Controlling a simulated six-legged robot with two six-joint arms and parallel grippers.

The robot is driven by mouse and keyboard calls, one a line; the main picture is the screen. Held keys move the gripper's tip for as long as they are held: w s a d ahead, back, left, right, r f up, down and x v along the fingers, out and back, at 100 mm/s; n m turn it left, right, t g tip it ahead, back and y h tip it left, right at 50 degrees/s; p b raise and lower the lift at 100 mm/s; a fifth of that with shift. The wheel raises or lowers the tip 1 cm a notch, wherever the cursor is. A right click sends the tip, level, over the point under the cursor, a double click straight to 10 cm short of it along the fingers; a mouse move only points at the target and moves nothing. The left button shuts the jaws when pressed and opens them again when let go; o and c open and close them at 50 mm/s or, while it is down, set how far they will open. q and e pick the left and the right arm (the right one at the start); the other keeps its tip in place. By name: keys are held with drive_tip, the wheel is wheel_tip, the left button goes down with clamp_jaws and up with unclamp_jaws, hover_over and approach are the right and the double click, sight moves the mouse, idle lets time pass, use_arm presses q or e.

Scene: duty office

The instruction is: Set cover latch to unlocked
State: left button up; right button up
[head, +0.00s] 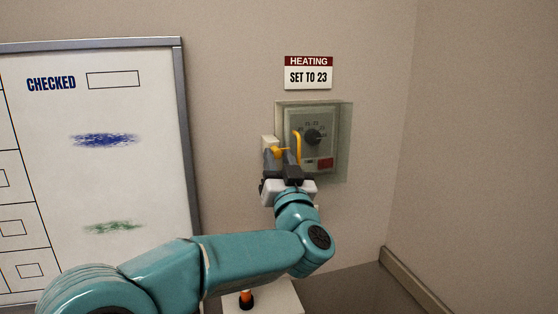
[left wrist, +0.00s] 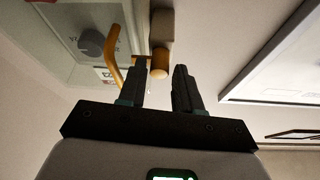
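The heating control box (head: 326,130) with a dial is on the wall under a clear cover (head: 343,140). A yellow handle (head: 298,146) stands at the cover's left side. Left of it is the cover latch, a pale block (head: 268,144) with a yellow lever (head: 277,152). In the left wrist view the latch's yellow round end (left wrist: 160,64) shows just past and between my fingertips. My left gripper (head: 281,159) is open in front of the latch, its two fingers (left wrist: 160,85) apart; whether they touch it I cannot tell. My right gripper is out of view.
A sign reading "HEATING SET TO 23" (head: 308,73) is above the box. A framed whiteboard (head: 105,110) hangs at left. A white surface (head: 278,300) with an orange and black item (head: 246,300) stands below my left arm. A side wall is at right.

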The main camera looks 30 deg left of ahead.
use_arm(q)
clamp_jaws()
